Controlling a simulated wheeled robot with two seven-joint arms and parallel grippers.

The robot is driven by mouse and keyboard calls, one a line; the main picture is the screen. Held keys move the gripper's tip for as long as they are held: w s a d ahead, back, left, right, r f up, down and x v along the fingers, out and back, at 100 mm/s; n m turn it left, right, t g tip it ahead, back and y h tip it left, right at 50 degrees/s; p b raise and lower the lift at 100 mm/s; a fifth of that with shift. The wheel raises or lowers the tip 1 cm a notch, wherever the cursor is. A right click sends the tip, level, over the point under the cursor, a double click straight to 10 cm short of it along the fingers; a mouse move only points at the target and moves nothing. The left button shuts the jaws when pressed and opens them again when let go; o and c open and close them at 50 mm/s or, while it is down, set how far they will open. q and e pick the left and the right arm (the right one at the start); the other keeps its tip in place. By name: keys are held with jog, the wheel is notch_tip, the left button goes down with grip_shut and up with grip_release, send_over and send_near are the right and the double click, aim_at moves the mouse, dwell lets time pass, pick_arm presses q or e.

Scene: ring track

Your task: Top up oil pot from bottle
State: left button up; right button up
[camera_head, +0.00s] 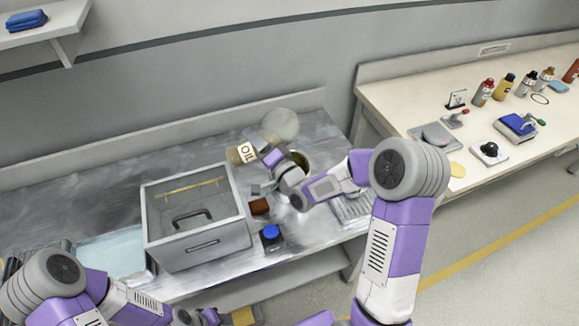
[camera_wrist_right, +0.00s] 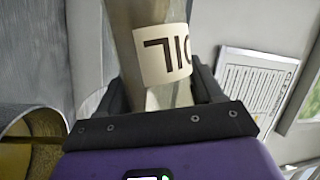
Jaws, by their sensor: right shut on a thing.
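The oil bottle (camera_head: 235,156) has a pale label reading OIL and is strongly tilted above the steel bench. My right gripper (camera_head: 262,157) is shut on it. The right wrist view shows the bottle (camera_wrist_right: 154,66) between the two dark fingers (camera_wrist_right: 162,98). A round pot (camera_head: 301,158) stands behind my right gripper and wrist, mostly hidden; a tan rim shows at the left of the wrist view (camera_wrist_right: 28,130). I cannot tell whether oil is flowing. My left gripper (camera_head: 207,316) is at the bottom edge, partly cut off, its jaws unclear.
A grey round disc (camera_head: 280,124) stands behind the pot. A glass-topped box (camera_head: 197,245) is left of my right gripper. The right bench (camera_head: 400,95) holds several bottles and tools.

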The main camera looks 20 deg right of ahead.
aim_at(247, 151)
jog(key=shift+d+f+b, duration=0.2)
jog(key=shift+f+b, duration=0.2)
jog(key=shift+b, duration=0.15)
jog(key=r+p, duration=0.2)
jog(key=shift+a+r+p, duration=0.1)
jog(key=shift+a+p, duration=0.2)
jog(key=shift+p, duration=0.1)
notch_tip(247, 151, down, 2)
jog(key=n, duration=0.1)
jog(key=n+g+b, duration=0.1)
jog(key=n+b, duration=0.1)
jog(key=shift+f+n, duration=0.25)
jog(key=shift+n, duration=0.15)
jog(key=shift+w+d+g, duration=0.1)
jog(key=shift+g, duration=0.2)
jog(key=shift+d+r+n+g, duration=0.15)
jog(key=shift+r+n+g, duration=0.2)
jog(key=shift+n, duration=0.25)
jog(key=a+f+n+h, duration=0.1)
jog(key=n, duration=0.1)
jog(key=a+f+n+g+h, duration=0.1)
jog(key=f+n, duration=0.1)
jog(key=f+n+g+h+b, duration=0.1)
jog(key=n, duration=0.1)
jog(key=shift+w+a+f+n+g, duration=0.15)
jog(key=shift+a+n+g, duration=0.15)
jog(key=shift+a, duration=0.1)
jog(key=shift+a+r+n+h+p, duration=0.1)
jog(key=shift+r+n+h+p, duration=0.25)
jog(key=shift+r+p, duration=0.8)
